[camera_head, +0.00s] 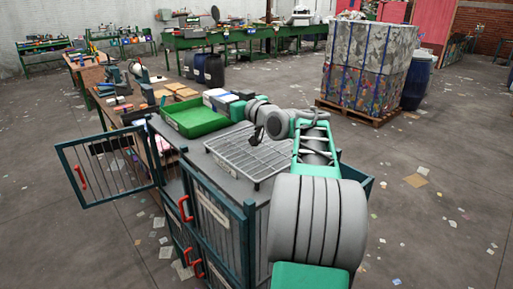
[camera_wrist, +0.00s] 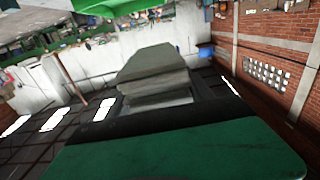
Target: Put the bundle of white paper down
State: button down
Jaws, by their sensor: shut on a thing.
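The bundle of white paper (camera_wrist: 158,72) shows in the wrist view as a pale grey-white, layered stack. It sits beyond the dark front edge of my gripper (camera_wrist: 157,103), which is shut on it.
The tray lies on a grey-topped cabinet (camera_head: 170,134) with an open barred door (camera_head: 105,168). A pallet of pressed bales (camera_head: 366,65) stands at the back right.

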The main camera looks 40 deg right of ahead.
jog(key=s+d+f+p, duration=0.1)
jog(key=s+f, duration=0.1)
jog(key=s, duration=0.1)
jog(key=s+d+f+p, duration=0.1)
jog(key=s+f, duration=0.2)
jog(key=s, duration=0.1)
jog(key=s+d+f+p, duration=0.1)
jog(key=s+f, duration=0.2)
jog(key=shift+s+d+f, duration=0.15)
jog(key=shift+s+d, duration=0.1)
jog(key=shift+s, duration=0.15)
notch_tip(320, 180, down, 3)
jog(key=shift+s+r, duration=0.1)
jog(key=shift+s, duration=0.05)
jog(key=shift+f, duration=0.3)
jog(key=shift+f, duration=0.1)
jog(key=shift+f, duration=0.15)
jog(key=shift+c, duration=2)
grip_release()
